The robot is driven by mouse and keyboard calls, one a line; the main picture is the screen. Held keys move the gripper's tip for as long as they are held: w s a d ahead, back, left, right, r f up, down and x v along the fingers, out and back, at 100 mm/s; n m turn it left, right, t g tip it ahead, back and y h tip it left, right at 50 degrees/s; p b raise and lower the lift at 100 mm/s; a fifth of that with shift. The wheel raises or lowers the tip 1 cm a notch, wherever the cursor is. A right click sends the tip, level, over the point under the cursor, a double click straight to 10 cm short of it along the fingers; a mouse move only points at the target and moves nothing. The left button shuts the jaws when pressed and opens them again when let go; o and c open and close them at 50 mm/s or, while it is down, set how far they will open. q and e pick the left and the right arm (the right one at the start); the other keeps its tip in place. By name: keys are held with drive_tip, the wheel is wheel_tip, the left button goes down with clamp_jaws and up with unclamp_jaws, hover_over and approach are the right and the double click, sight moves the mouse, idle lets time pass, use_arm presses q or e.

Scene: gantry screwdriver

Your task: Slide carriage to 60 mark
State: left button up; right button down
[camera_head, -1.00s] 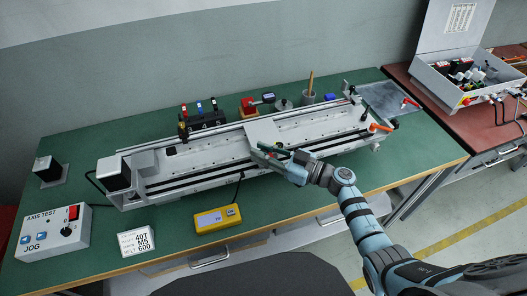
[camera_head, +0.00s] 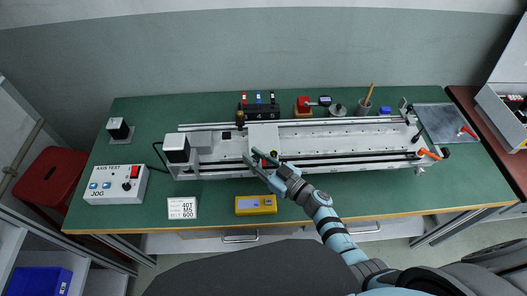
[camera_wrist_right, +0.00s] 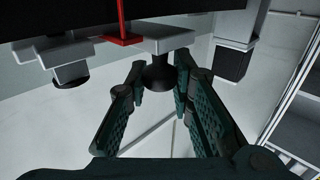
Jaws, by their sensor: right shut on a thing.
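The carriage (camera_head: 264,136) is a pale plate on the long rail unit (camera_head: 345,133), left of the unit's middle. My right gripper (camera_head: 262,163) is at the carriage's front side. In the right wrist view, its two fingers (camera_wrist_right: 158,88) close around a black knob (camera_wrist_right: 158,72) under a pale bracket. A thin red pointer (camera_wrist_right: 121,25) hangs beside the knob. I cannot read any scale marks, so the 60 mark cannot be made out. My left gripper is not in view.
A motor block (camera_head: 177,149) stands at the rail's left end and an orange lever (camera_head: 429,154) at its right end. In front are a yellow meter (camera_head: 256,205), a white label card (camera_head: 182,208) and the jog box (camera_head: 115,184). A switch block (camera_head: 258,108) stands behind the carriage.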

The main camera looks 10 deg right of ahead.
drive_tip(key=shift+w+a, duration=0.15)
drive_tip(key=shift+a, duration=0.65)
drive_tip(key=c, duration=1.4)
unclamp_jaws()
drive_tip(key=shift+c, duration=0.2)
drive_tip(key=v, duration=1.2)
